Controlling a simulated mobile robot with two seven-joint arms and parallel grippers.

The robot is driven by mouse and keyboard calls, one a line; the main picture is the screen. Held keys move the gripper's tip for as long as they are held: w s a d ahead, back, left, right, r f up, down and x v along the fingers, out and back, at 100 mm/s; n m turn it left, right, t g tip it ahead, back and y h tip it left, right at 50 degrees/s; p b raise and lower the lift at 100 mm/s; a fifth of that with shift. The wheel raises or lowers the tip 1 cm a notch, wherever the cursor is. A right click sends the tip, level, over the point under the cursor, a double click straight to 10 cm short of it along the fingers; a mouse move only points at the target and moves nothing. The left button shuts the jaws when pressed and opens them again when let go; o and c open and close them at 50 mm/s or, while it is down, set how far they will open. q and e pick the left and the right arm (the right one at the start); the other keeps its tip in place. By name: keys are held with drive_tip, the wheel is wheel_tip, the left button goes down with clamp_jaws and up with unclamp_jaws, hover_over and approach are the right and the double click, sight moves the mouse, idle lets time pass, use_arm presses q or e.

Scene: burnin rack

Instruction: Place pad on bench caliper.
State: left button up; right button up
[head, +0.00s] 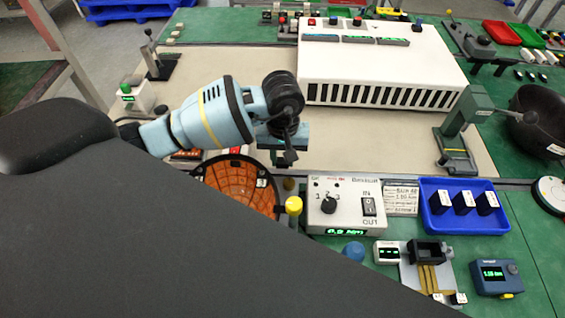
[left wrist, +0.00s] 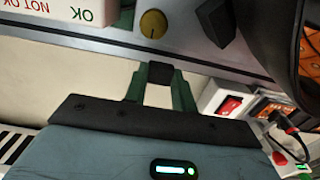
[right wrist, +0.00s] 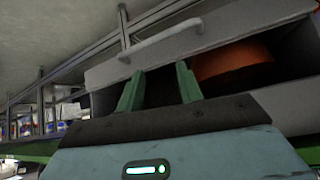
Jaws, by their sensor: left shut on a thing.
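My left gripper (left wrist: 160,78) is shut on a small black pad (left wrist: 160,72), held between its green fingertips. In the head view the left gripper (head: 290,158) is over the bench's middle, left of the switch box; the pad cannot be made out there. A blue unit reading about 1.00 mm (head: 494,273) and a fixture with a black block on brass rails (head: 428,275) stand at the front right; I cannot tell for sure which is the bench caliper. My right gripper (right wrist: 157,82) is open and empty, before a grey drawer, outside the head view.
A blue tray (head: 433,224) holds three dark blocks. A switch box (head: 345,208) and a yellow knob (head: 293,205) stand near the left gripper. A white slotted chassis (head: 380,60) and a green press (head: 462,130) stand behind. The mat between them is clear.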

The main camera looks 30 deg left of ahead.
sight(283, 161)
use_arm(q)
wheel_tip(283, 161, down, 3)
drive_tip(key=shift+r, duration=0.1)
drive_tip(key=shift+f, duration=0.25)
drive_tip(key=o, duration=0.9)
drive_tip(key=shift+o, duration=0.2)
drive_tip(key=shift+r, duration=0.1)
